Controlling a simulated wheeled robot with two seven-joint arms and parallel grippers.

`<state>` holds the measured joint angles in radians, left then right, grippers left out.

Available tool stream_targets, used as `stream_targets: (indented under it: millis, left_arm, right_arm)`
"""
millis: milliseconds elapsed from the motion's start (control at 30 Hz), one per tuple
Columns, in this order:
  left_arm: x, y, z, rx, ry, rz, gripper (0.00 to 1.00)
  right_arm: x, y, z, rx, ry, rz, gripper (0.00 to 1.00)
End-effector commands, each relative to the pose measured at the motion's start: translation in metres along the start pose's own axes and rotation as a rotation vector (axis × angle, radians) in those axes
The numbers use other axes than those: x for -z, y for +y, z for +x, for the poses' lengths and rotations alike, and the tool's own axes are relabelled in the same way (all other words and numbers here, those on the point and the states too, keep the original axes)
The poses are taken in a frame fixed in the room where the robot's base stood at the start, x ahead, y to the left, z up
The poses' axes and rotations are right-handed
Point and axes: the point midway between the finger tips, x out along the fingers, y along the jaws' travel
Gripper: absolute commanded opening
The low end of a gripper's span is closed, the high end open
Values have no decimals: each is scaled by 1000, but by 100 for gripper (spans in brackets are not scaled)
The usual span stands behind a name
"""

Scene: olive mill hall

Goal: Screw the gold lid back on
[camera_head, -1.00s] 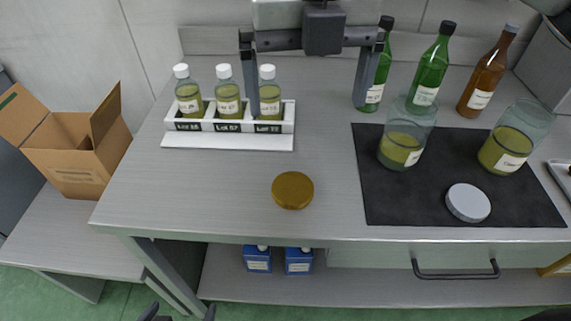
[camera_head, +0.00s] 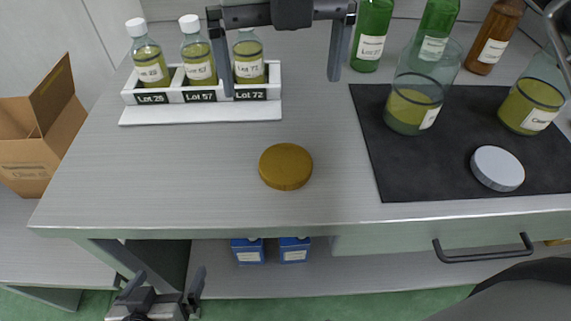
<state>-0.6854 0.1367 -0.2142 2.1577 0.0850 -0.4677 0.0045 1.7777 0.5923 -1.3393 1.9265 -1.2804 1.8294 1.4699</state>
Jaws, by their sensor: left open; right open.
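The gold lid (camera_head: 285,166) lies flat on the bare grey table, left of the black mat (camera_head: 440,170). Two wide glass jars with greenish-yellow oil stand on the mat, both without lids: a left jar (camera_head: 412,108) and a right jar (camera_head: 533,105) with a label. A grey-white lid (camera_head: 498,168) lies on the mat near the right jar. My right gripper (camera_head: 281,85) is open and empty at the top, its fingers pointing down, beyond the gold lid in the picture. My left gripper (camera_head: 165,285) is open and empty at the bottom left, in front of the table.
A white rack (camera_head: 200,112) holds three oil bottles at the back left; a right-gripper finger partly covers one. Green bottles (camera_head: 372,35) and a brown bottle (camera_head: 495,40) stand behind the jars. A cardboard box (camera_head: 40,125) is at left. The table around the gold lid is clear.

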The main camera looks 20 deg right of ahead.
Motion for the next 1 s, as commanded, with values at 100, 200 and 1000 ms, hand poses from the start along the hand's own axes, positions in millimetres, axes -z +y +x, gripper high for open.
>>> stream_targets:
  millis: [100, 200, 1000]
  left_arm:
    - [0, 0, 0, 0, 0, 1, 99]
    - [1, 0, 0, 0, 1, 2, 99]
    - [-4, -1, 0, 4, -10, 7, 99]
  right_arm:
    - [0, 0, 0, 0, 0, 0, 100]
    - [0, 0, 6, 1, 1, 0, 100]
    - [0, 0, 108, 0, 0, 0, 100]
